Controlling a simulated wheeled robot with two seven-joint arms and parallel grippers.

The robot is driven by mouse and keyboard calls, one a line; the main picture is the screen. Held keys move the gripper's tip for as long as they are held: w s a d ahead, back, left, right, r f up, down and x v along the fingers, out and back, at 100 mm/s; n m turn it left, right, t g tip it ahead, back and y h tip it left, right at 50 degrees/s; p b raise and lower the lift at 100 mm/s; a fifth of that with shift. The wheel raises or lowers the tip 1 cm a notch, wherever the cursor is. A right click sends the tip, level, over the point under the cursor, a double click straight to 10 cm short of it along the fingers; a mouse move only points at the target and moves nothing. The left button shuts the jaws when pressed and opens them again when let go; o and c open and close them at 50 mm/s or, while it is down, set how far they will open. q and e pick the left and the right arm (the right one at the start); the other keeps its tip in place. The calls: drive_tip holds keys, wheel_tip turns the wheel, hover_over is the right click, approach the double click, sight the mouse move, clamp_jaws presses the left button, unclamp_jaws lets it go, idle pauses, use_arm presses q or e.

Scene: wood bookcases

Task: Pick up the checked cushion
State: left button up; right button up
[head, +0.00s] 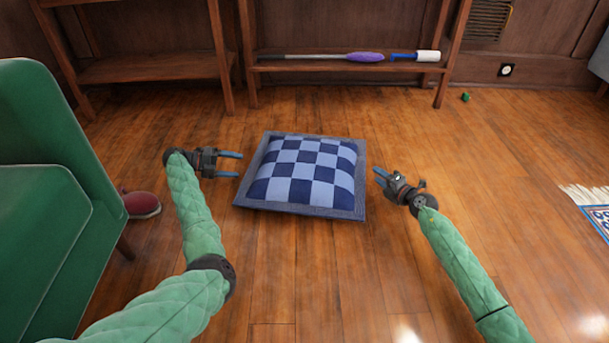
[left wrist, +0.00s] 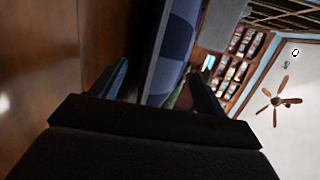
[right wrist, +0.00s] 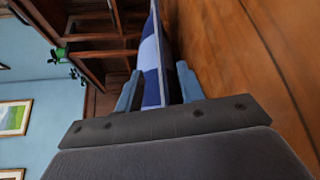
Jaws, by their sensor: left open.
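The checked cushion (head: 305,172), dark and light blue squares with a grey-blue border, lies flat on the wood floor between my grippers. My left gripper (head: 240,165) is open at its left side, fingers pointing at the border, apparently just short of it. In the left wrist view the cushion (left wrist: 172,55) shows between the spread fingers. My right gripper (head: 379,176) is open beside its right edge. In the right wrist view the cushion (right wrist: 152,72) shows edge-on between the fingers; I cannot tell whether they touch it.
A green armchair (head: 40,200) stands at the left, with a dark red shoe-like object (head: 141,204) by it. Wood bookcases (head: 160,68) line the back; a low shelf holds a purple-and-grey rod-like item (head: 365,57). A rug (head: 597,207) lies far right. Floor in front is clear.

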sight(254, 168)
use_arm(q)
drive_tip(key=shift+w, duration=0.1)
use_arm(e)
drive_tip(key=shift+w, duration=0.15)
use_arm(q)
drive_tip(key=shift+d, duration=0.15)
use_arm(e)
drive_tip(key=shift+w, duration=0.1)
use_arm(q)
drive_tip(key=shift+x, duration=3.75)
use_arm(e)
drive_tip(key=shift+x, duration=3.8)
use_arm(q)
drive_tip(key=c, duration=0.9)
use_arm(e)
clamp_jaws()
use_arm(q)
drive_tip(key=c, duration=0.4)
use_arm(e)
drive_tip(key=shift+f, duration=0.1)
